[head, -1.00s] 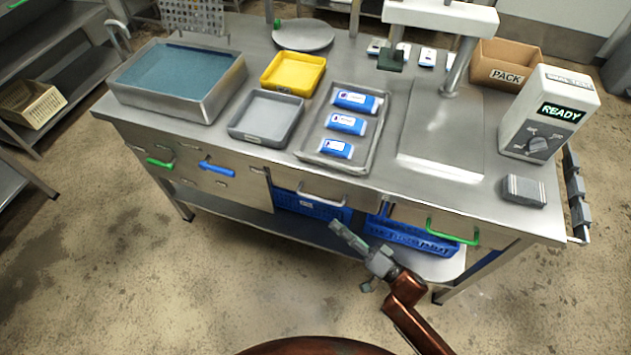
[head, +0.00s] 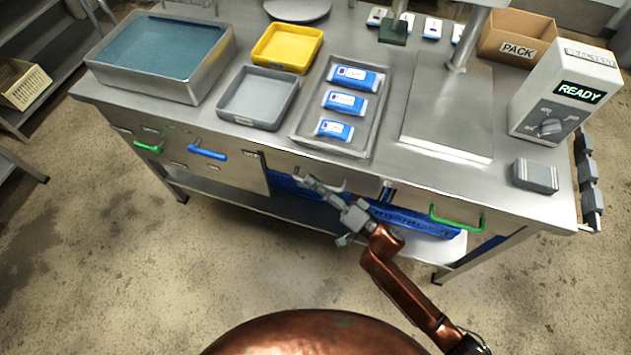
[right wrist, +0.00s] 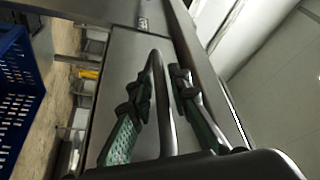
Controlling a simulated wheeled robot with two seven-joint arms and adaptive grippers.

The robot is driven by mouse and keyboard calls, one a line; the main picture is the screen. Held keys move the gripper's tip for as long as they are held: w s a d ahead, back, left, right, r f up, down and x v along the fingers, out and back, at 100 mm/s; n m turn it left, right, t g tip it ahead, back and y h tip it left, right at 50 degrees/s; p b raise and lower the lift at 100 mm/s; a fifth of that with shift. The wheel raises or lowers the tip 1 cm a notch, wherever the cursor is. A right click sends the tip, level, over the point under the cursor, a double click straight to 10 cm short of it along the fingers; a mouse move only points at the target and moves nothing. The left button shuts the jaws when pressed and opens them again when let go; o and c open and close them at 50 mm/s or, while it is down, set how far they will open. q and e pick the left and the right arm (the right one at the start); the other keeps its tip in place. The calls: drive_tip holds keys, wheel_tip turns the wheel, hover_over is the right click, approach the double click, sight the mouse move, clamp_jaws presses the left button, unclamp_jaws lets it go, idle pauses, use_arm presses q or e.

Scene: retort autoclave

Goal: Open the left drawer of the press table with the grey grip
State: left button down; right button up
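The grey grip (head: 341,186) is a bar handle on the steel front of the left drawer (head: 364,190), below the tray of blue packs in the head view. The drawer front looks flush with the table. My right gripper (head: 314,183) is at this grip and partly covers it. In the right wrist view the grey grip (right wrist: 158,95) runs between the two green-padded fingers of my right gripper (right wrist: 160,80). The fingers are open, one on each side of the bar, with gaps visible. My left gripper is not in view.
A green grip (head: 456,222) is on the front further right. Green (head: 148,148) and blue (head: 207,152) grips are further left. A blue crate (head: 415,218) stands on the shelf below. The floor in front of the table is clear.

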drive_tip(key=shift+c, duration=0.6)
clamp_jaws()
